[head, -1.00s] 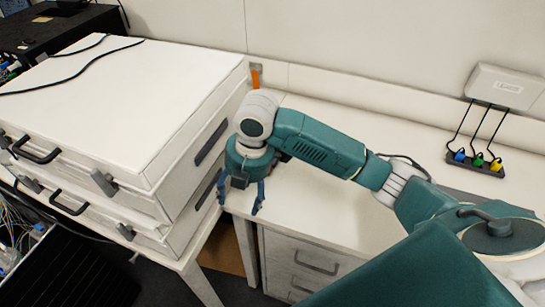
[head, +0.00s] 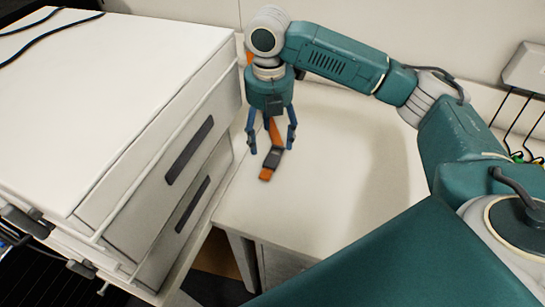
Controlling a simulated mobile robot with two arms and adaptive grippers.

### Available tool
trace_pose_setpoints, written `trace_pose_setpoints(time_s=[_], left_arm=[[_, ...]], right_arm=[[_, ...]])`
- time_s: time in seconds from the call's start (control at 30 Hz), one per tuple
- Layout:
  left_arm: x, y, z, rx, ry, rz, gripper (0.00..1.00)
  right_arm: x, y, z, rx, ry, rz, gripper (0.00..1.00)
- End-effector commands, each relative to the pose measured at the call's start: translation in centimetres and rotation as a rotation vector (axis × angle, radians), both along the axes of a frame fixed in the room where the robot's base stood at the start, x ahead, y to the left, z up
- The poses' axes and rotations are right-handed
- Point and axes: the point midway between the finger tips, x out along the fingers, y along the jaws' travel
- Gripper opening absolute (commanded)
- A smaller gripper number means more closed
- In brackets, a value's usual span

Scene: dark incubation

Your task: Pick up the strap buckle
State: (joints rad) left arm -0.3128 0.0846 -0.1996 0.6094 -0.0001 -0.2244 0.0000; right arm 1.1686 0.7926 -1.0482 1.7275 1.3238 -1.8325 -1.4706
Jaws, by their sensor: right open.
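The strap buckle (head: 272,158) is a dark grey piece on an orange strap (head: 266,174). It lies on the white desk top near the desk's left edge, beside the stacked cases. My right gripper (head: 271,147) points down over the strap with its blue fingers open, one on each side of the strap behind the buckle. I cannot tell how high the fingertips are above the desk. Part of the strap is hidden behind the gripper. My left gripper is not in view.
Two stacked white cases (head: 105,100) with dark handles stand close on the left. The desk (head: 340,190) is clear to the right of the buckle. A white wall (head: 400,30) runs behind. A white box with cables (head: 525,70) is at the far right.

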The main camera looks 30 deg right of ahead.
Motion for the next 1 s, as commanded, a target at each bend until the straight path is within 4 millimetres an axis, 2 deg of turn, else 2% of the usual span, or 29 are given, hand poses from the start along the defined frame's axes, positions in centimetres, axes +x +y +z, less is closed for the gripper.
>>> trace_pose_setpoints(time_s=[0.17,0.27,0.4,0.5,0.6,0.8,0.83,1.0], left_arm=[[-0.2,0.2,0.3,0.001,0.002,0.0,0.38],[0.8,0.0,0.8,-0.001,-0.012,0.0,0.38],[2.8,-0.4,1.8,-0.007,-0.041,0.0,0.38],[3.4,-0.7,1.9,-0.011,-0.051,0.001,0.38],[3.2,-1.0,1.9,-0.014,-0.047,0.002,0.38],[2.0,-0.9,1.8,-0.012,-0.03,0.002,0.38],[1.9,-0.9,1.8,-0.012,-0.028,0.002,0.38],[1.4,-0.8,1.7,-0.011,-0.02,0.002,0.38]], right_arm=[[0.0,0.0,-1.5,-0.001,0.001,0.0,0.66],[0.0,0.0,-2.3,-0.001,0.001,0.0,0.66],[-0.1,0.1,-4.5,-0.001,0.003,0.0,0.66],[0.0,0.1,-5.9,-0.001,0.001,-0.001,0.66],[0.0,0.1,-6.6,-0.001,-0.001,0.0,0.66],[0.0,0.1,-6.7,-0.001,-0.002,0.0,0.66],[0.0,0.1,-6.7,-0.001,-0.002,0.0,0.64],[0.0,0.1,-6.7,-0.001,-0.002,0.0,0.3]])
